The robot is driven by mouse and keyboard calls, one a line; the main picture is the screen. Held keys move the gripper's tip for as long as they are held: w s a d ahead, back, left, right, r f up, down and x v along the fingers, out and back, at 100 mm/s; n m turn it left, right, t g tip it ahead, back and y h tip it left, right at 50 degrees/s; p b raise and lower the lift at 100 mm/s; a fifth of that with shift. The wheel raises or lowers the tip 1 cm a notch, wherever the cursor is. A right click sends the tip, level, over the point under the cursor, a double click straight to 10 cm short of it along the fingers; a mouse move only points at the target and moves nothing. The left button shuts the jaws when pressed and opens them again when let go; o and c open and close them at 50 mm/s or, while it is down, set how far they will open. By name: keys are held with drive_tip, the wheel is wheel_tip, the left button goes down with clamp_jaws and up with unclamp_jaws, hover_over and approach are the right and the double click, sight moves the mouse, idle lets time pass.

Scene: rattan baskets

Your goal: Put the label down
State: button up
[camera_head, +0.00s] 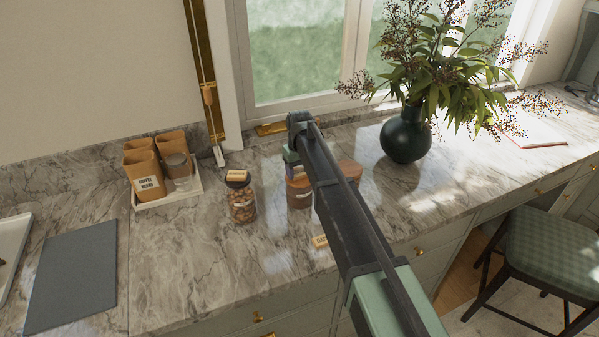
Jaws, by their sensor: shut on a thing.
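My gripper (293,167) points down at the end of my arm, above a jar with a wooden lid (300,193). It is shut on a small tan label (297,172), partly hidden by my arm. I cannot tell whether this label touches the lid. A similar label (237,175) lies on the dark lid of a glass jar of nuts (242,204) to the left. Another label (320,241) lies on the counter near its front edge, partly behind my arm.
The marble counter (200,255) has free room left of the jars. A white tray (167,199) with tan containers and a glass cup stands at the left. A dark vase (406,137) with branches stands right, by the window. A wooden round lid (350,171) shows behind my arm.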

sight(300, 172)
drive_tip(key=o, duration=0.9)
wheel_tip(300, 172, up, 13)
drive_tip(key=p, duration=1.3)
drive_tip(key=s+d+m, duration=0.3)
drive_tip(key=s+d, duration=0.8)
drive_tip(key=s, duration=0.5)
drive_tip(key=s+d+m, duration=0.2)
drive_tip(key=s+d, duration=0.9)
drive_tip(key=s, duration=0.5)
drive_tip(key=shift+s+d+f+m, duration=0.15)
drive_tip(key=shift+d+f+m, duration=0.1)
drive_tip(key=shift+f+m, duration=0.15)
